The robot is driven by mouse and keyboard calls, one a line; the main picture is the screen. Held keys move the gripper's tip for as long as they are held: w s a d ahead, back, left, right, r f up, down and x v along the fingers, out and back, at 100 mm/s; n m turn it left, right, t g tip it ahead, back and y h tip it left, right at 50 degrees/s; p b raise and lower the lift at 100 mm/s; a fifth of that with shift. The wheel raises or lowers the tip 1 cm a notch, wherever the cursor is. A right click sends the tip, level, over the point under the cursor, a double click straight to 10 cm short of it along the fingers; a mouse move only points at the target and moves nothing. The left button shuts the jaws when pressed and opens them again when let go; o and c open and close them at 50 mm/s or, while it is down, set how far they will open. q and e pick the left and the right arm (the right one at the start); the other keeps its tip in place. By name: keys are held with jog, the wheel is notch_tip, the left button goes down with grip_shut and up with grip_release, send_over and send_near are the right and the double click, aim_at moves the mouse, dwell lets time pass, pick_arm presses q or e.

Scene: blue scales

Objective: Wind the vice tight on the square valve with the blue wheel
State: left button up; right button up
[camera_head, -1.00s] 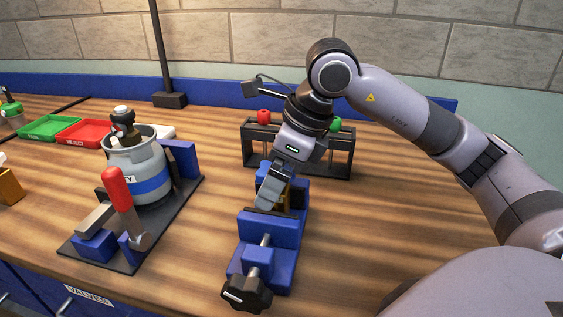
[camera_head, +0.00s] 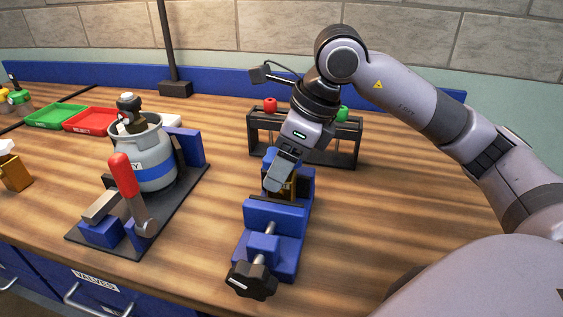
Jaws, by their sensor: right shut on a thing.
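The blue vice (camera_head: 276,217) stands on the bench in the middle of the view, its black winding knob (camera_head: 252,281) toward me on a grey screw. My right gripper (camera_head: 279,178) points down between the vice jaws, shut on the square valve. A little of the valve's brass-coloured body (camera_head: 291,187) shows beside the fingers, inside the vice. The gripper hides most of the valve and its wheel. I cannot tell whether the jaws touch the valve. My left gripper is not in view.
A grey canister (camera_head: 146,160) sits in a fixture with a red-handled clamp (camera_head: 123,176) on the left. A black rack (camera_head: 342,145) with red and green knobs is behind the vice. Green (camera_head: 56,115) and red (camera_head: 91,119) trays lie back left. Bench right of the vice is clear.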

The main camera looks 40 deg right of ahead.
jog(key=o, duration=1.5)
jog(key=shift+r, duration=0.1)
jog(key=shift+v, duration=3.55)
